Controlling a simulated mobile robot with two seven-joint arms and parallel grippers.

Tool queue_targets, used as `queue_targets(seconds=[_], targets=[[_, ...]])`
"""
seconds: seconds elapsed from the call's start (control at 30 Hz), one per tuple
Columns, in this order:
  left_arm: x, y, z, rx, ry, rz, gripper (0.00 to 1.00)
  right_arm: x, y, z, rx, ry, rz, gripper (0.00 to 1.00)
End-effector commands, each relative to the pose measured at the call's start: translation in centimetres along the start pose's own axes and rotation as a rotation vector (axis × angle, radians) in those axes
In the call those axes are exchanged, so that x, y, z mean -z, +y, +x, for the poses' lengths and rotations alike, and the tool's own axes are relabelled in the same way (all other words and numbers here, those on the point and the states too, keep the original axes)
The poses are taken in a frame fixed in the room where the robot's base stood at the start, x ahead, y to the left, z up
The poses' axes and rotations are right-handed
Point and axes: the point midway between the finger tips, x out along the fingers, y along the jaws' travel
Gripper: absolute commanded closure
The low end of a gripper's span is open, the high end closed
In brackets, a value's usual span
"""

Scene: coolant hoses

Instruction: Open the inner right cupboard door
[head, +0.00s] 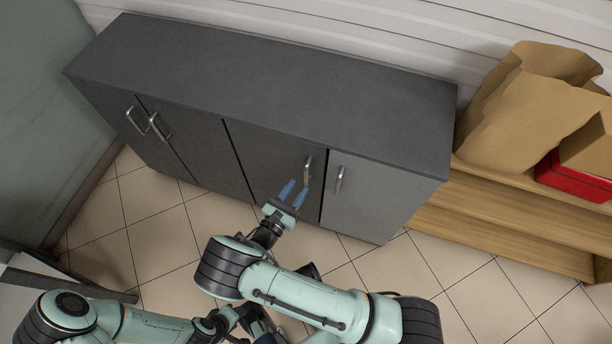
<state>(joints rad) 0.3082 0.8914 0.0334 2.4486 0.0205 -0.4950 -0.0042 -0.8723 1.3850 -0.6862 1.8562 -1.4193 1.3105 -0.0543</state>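The grey cupboard (265,70) stands against the wall with its doors facing me. The inner right door (265,160) looks closed, and its upright metal handle (308,168) is near its right edge. My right gripper (294,192) is in front of this door, just below and left of the handle. Its two blue fingers are apart with nothing seen between them, pointing up toward the handle; I cannot tell whether they touch it. My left arm is at the bottom left; its fingers are not visible, with its far end running behind my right arm.
The outer right door (365,195) with its own handle (339,180) is close beside. Two more handles are on the left doors (180,130). A wooden shelf (500,222) with a paper bag (530,105) and red box (575,180) stands right. Tiled floor (165,235) is open in front.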

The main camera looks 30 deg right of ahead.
Motion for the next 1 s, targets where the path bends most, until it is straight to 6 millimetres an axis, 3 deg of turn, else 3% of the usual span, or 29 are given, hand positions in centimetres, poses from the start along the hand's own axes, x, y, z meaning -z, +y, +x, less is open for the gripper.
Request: queue_targets(seconds=[0.1,0.3,0.7,0.73,0.83,1.0], targets=[[0.4,-0.1,0.3,0.001,0.012,-0.001,0.57,0.1,-0.1,2.5,0.005,0.0,-0.001,0.63],[0.9,-0.2,0.6,0.002,0.025,-0.002,0.57,0.1,-0.1,5.0,0.002,0.001,-0.001,0.63],[1.1,-0.3,0.7,0.002,0.03,-0.003,0.57,0.1,-0.1,5.9,0.001,0.002,-0.001,0.63],[1.1,-0.3,0.7,0.002,0.03,-0.003,0.57,0.1,-0.1,5.9,0.001,0.002,-0.001,0.67],[1.1,-0.3,0.7,0.002,0.03,-0.003,0.57,0.1,-0.1,5.9,0.001,0.002,-0.001,0.99],[1.1,-0.3,0.7,0.002,0.03,-0.003,0.57,0.1,-0.1,5.9,0.002,0.002,-0.001,1.0]])
